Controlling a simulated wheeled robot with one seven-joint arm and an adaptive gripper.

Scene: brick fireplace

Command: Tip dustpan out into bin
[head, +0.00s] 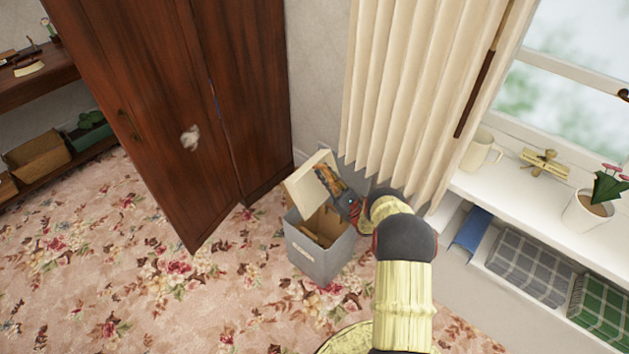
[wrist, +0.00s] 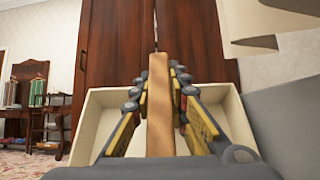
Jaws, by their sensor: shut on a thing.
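The grey bin (head: 319,252) stands open on the carpet beside the wardrobe. Something brown shows inside its mouth, too dim to name. A cream dustpan (head: 306,184) is held tilted above the bin's back left rim. In the wrist view its cream walls (wrist: 82,130) show around my fingers, and its wooden handle (wrist: 160,125) lies between them. My gripper (head: 333,182) is shut on that handle, just above the bin. In the wrist view my gripper (wrist: 160,95) has a finger on each side of the handle. I cannot see whether anything lies in the pan.
The dark wooden wardrobe (head: 140,110) stands close behind and left of the bin, its door ajar. Cream curtains (head: 400,90) hang behind my arm. At right, a white windowsill (head: 520,200) holds a mug and a potted plant. The flowered carpet (head: 150,290) at left is clear.

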